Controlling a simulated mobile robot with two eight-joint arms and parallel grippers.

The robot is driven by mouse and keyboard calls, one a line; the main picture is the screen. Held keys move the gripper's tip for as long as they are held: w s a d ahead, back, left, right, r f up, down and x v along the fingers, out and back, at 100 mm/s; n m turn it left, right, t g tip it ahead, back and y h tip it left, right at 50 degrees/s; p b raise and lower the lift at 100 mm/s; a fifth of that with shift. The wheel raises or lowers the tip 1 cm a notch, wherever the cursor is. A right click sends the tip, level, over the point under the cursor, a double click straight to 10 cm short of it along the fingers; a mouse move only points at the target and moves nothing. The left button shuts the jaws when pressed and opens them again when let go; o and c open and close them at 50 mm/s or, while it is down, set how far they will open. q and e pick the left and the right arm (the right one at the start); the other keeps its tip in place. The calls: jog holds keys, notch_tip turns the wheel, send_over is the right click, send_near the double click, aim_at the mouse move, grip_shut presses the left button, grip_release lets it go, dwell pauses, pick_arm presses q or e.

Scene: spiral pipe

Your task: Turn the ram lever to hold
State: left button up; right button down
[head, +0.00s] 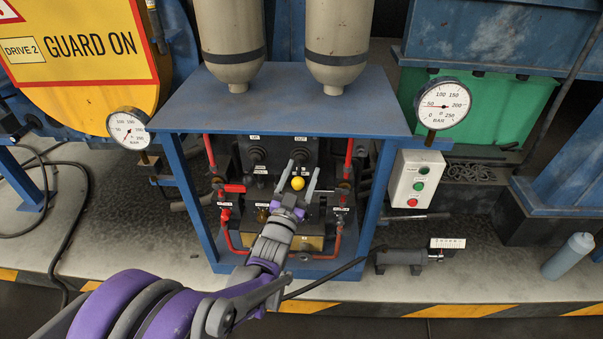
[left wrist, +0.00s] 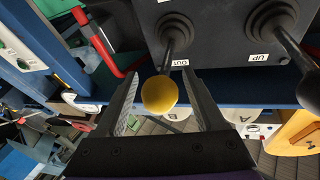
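A lever with a yellow ball knob (head: 297,183) sticks out of a dark valve block under the blue bench, below a label reading OUT. In the left wrist view, the yellow knob (left wrist: 160,95) sits on a short dark stem from a black boot, with the OUT label beside it. My left gripper (head: 297,181) is open, with one finger on each side of the knob. The wrist view shows the same gripper (left wrist: 164,98) with its fingers apart around the knob, not clearly touching it. My right gripper is not in view.
A second lever with a dark knob (left wrist: 311,90) stands beside it, by the UP label. Red pipes and blue frame legs flank the valve block. A push-button box (head: 417,179) hangs at right. Two gauges (head: 443,104) and (head: 129,129) flank the bench (head: 285,112).

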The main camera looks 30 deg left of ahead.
pick_arm(q)
jog(key=v, duration=1)
jog(key=shift+s, duration=0.4)
jog(key=shift+d+f, duration=0.1)
